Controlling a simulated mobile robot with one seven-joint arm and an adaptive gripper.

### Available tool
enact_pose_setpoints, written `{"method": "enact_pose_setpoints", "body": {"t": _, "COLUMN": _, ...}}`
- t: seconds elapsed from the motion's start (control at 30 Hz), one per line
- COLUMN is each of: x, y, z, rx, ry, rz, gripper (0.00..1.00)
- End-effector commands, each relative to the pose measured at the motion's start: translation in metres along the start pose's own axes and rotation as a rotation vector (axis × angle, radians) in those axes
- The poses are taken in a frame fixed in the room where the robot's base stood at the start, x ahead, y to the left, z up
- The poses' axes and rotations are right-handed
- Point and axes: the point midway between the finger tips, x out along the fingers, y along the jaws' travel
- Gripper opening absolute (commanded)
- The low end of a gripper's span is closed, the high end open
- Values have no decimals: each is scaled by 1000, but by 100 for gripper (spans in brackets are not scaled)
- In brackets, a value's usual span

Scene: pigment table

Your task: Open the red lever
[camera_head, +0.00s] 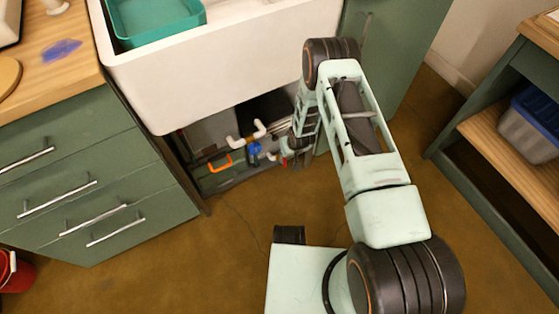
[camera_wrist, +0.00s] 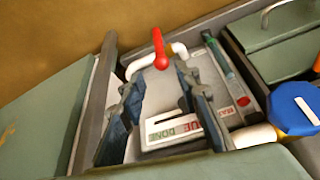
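The red lever (camera_wrist: 159,48) shows in the wrist view as a slim red handle with a rounded base. It stands beside a white pipe (camera_wrist: 176,49) at the far end of a grey panel (camera_wrist: 160,95). My gripper (camera_wrist: 157,78) is open, its two dark blue fingers apart with nothing between them. The lever appears just beyond the fingertips, roughly in line with the gap; I see no contact.
In the wrist view a blue round part (camera_wrist: 292,108) and a green box (camera_wrist: 275,35) lie to the right, with grey walls around the panel. In the head view an orange handle (camera_head: 220,163) and white pipes (camera_head: 246,136) sit under the sink. Green drawers (camera_head: 90,190) stand left.

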Motion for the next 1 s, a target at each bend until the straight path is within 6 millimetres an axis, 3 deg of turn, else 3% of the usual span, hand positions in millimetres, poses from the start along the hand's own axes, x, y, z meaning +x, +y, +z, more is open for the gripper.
{"method": "enact_pose_setpoints", "body": {"t": 0.17, "x": 19, "y": -2, "z": 1, "rx": -4, "ry": 5, "rz": -2, "gripper": 30}}
{"method": "enact_pose_setpoints", "body": {"t": 0.6, "x": 95, "y": -2, "z": 2, "rx": -5, "ry": 4, "rz": -2, "gripper": 30}}
{"method": "enact_pose_setpoints", "body": {"t": 0.8, "x": 108, "y": -2, "z": 1, "rx": -4, "ry": 3, "rz": -2, "gripper": 30}}
{"method": "enact_pose_setpoints", "body": {"t": 1.0, "x": 109, "y": -1, "z": 0, "rx": -4, "ry": 3, "rz": -2, "gripper": 30}}
